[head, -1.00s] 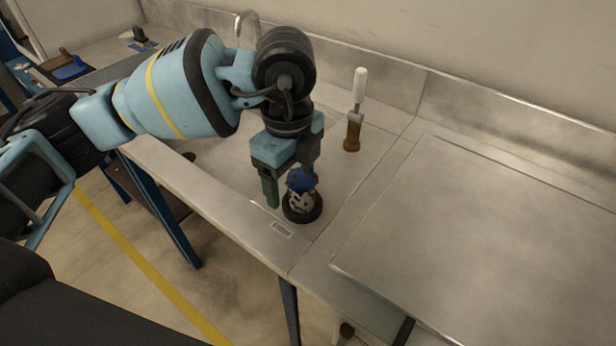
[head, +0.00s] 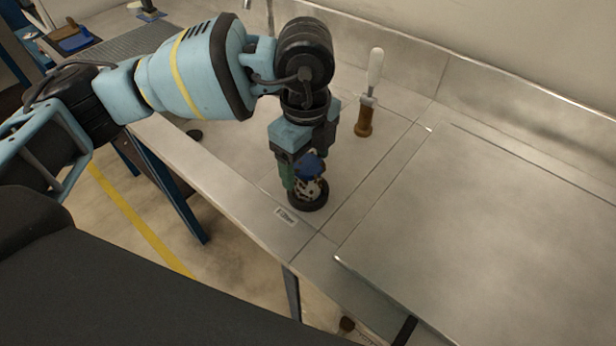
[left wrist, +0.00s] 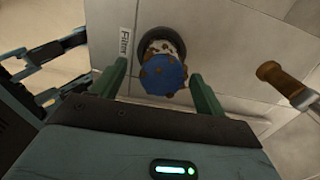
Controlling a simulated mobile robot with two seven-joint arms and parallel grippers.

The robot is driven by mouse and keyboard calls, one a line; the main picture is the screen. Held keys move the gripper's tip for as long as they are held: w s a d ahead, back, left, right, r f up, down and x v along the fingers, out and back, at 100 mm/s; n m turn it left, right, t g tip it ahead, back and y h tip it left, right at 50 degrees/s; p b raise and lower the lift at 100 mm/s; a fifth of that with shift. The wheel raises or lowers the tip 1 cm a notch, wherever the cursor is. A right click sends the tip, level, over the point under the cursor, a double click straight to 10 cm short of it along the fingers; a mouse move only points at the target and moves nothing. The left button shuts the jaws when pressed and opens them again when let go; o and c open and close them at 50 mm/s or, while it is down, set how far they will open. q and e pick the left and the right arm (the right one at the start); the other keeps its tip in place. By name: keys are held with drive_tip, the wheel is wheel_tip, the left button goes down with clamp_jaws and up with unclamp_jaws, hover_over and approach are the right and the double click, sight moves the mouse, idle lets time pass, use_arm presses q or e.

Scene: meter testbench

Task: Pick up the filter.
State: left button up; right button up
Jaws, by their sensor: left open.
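The filter (head: 311,188) is a small upright piece with a blue top, a spotted white-and-brown body and a dark round base, standing on the metal bench. In the left wrist view its blue top (left wrist: 163,74) lies between two green fingers, beside a label reading "Filter" (left wrist: 125,41). My left gripper (head: 303,186) points down over the filter. It is open, with a finger on either side and a gap to the blue top in the left wrist view. The gripper partly hides the filter in the head view.
A raised metal plate (head: 490,220) covers the right of the bench. A small dark disc (head: 194,134) lies left, near the front edge.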

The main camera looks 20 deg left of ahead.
use_arm(q)
wheel_tip(320, 180, down, 5)
drive_tip(key=shift+w+d+r, duration=0.1)
drive_tip(key=shift+w, duration=0.05)
drive_tip(key=c, duration=1.1)
drive_tip(key=shift+c, duration=0.2)
drive_tip(key=shift+r, duration=0.2)
drive_tip(key=shift+r, duration=0.6)
wheel_tip(320, 180, up, 2)
drive_tip(key=shift+r, duration=0.15)
drive_tip(key=s+a, duration=0.3)
drive_tip(key=s, duration=0.4)
drive_tip(key=s+a+r, duration=0.1)
drive_tip(key=s+a, duration=0.2)
drive_tip(key=s, duration=0.5)
